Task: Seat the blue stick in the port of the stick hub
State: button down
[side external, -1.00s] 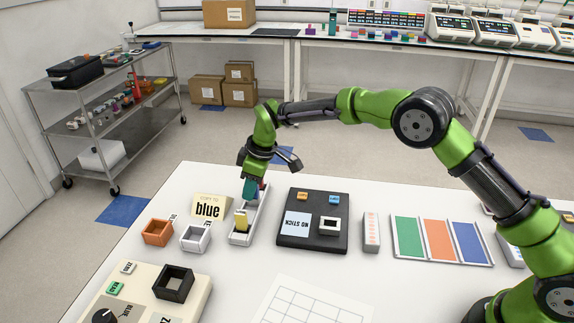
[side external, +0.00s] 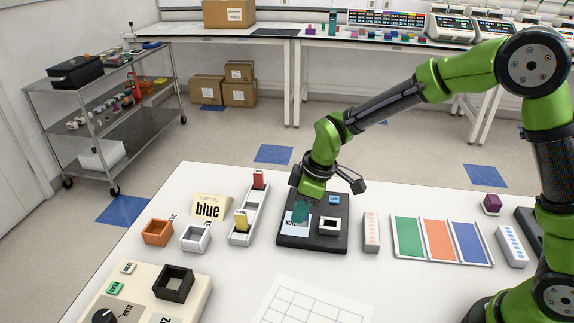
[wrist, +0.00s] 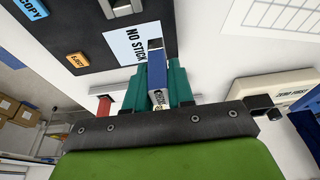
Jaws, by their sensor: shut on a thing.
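My gripper (side external: 300,213) has teal fingers and is shut on the blue stick (wrist: 157,72), which stands out between the fingers in the wrist view. In the side view the fingers hide the stick. The stick hub (side external: 290,240) is a black box with a light "NO STICK" screen (wrist: 128,45). Its port (side external: 329,225) has a raised white square frame and looks empty. My gripper is over the hub's left part, in front of the screen, left of the port. In the wrist view the port (wrist: 122,6) is cut off at the top edge.
A white rack (side external: 255,215) left of the hub holds a red stick (side external: 258,179) and a yellow stick (side external: 241,219). A white strip block (side external: 371,233) is right of the hub.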

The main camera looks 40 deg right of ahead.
dwell(0.4)
